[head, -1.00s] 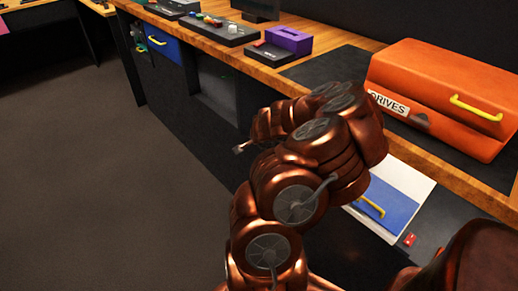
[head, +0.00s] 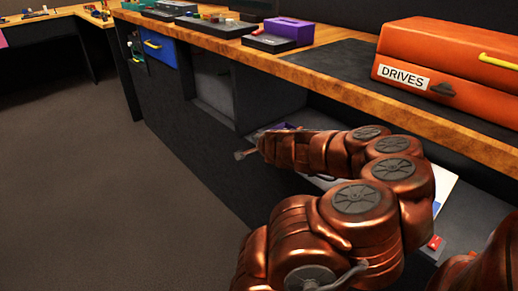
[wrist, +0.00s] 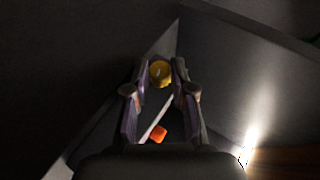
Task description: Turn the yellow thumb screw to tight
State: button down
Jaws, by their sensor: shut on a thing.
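The yellow thumb screw (wrist: 160,71) shows in the wrist view as a round yellow knob with a small pale mark on its face. My gripper (wrist: 161,78) has one finger on each side of it and is shut on it at the fingertips. I cannot read from this view how tight the screw is. In the head view the screw is not visible, and my copper arm reaches left, low in front of the dark bench.
A small orange piece (wrist: 158,134) shows below the screw in the wrist view. In the head view, an orange DRIVES case (head: 450,65) and a purple box (head: 291,30) stand on the wooden bench top. The floor at left is clear.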

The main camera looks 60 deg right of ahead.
jog(key=shift+d, duration=0.1)
dwell(0.5)
jog(key=c, duration=1)
grip_release()
jog(key=shift+r+p, duration=0.2)
jog(key=shift+p, duration=0.5)
jog(key=g+p, duration=0.1)
jog(key=p, duration=0.3)
jog(key=shift+w+r+y+p, duration=0.15)
jog(key=shift+r+y+p, duration=0.05)
jog(key=shift+y+p, duration=0.1)
jog(key=n+g+y+p, duration=0.1)
jog(key=g+p, duration=0.2)
jog(key=p, duration=0.6)
jog(key=shift+w+r+p, duration=0.1)
jog(key=shift+p, duration=0.2)
jog(key=p, duration=0.2)
jog(key=g+p, duration=0.1)
jog(key=p, duration=0.2)
jog(key=shift+w+r+n+g+y, duration=0.15)
jog(key=shift+w+n+g+y, duration=0.05)
jog(key=shift+n+g+y, duration=0.1)
jog(key=g+p, duration=0.2)
jog(key=p, duration=0.3)
jog(key=shift+w+d+y, duration=0.1)
jog(key=shift+w+y, duration=0.05)
jog(key=shift+y, duration=0.15)
